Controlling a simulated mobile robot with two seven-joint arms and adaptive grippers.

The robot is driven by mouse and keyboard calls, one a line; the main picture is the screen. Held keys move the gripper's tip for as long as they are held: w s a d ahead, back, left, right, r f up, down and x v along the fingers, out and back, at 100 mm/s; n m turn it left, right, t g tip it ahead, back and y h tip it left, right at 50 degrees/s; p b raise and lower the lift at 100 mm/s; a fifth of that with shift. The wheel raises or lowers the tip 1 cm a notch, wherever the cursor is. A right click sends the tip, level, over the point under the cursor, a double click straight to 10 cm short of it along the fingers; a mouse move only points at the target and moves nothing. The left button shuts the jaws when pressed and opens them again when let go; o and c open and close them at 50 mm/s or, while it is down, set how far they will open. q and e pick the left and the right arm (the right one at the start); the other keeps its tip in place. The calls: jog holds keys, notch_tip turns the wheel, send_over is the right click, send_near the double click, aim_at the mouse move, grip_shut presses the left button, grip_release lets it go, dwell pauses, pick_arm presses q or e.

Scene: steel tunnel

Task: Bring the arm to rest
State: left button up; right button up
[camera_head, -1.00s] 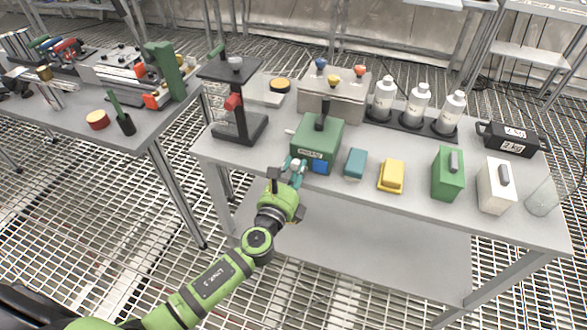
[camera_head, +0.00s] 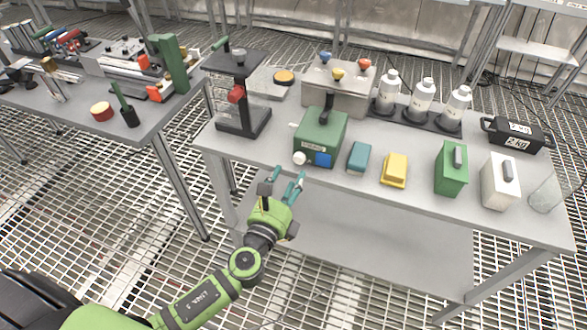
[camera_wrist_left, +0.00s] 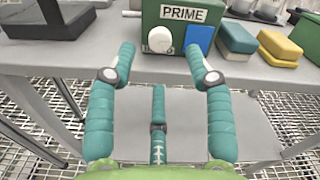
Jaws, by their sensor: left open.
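My left arm comes in from the lower left in the head view. Its gripper (camera_head: 286,180) is open and empty, just off the front edge of the grey table (camera_head: 400,205). In the left wrist view the teal fingers (camera_wrist_left: 166,62) stand apart with nothing between them. Beyond them is a green box (camera_head: 320,135) labelled PRIME (camera_wrist_left: 184,14), with a white round knob (camera_head: 299,158) and a blue square (camera_head: 323,159) on its front. The gripper is apart from the box. My right gripper does not show.
On the table stand a black press (camera_head: 240,118), a teal block (camera_head: 358,158), a yellow block (camera_head: 394,170), a green case (camera_head: 451,170), a white case (camera_head: 499,182) and several white bottles. A second table (camera_head: 150,128) is at left. The grated floor in front is clear.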

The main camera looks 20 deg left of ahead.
pick_arm(q)
jog(key=shift+s, duration=0.8)
jog(key=s+a+f+n+g, duration=0.2)
jog(key=s+f+n+g, duration=0.15)
jog(key=f, duration=0.65)
jog(key=s+a+f+n+g+y, duration=0.1)
jog(key=s+a+f+n+g, duration=0.3)
jog(key=f, duration=0.7)
jog(key=s+f+n+g, duration=0.2)
jog(key=s+f+n, duration=0.3)
jog(key=f, duration=0.5)
jog(key=s+f+n+g, duration=0.2)
jog(key=s+f+n, duration=0.3)
jog(key=s, duration=0.4)
jog(key=s+f+n+g, duration=0.3)
jog(key=s+f+n, duration=0.2)
jog(key=s, duration=0.4)
jog(key=s+f+n+g, duration=0.2)
jog(key=s+f+n, duration=0.3)
jog(key=s, duration=0.4)
jog(key=shift+s, duration=0.35)
jog(key=shift+d+g, duration=0.1)
jog(key=shift+g, duration=0.15)
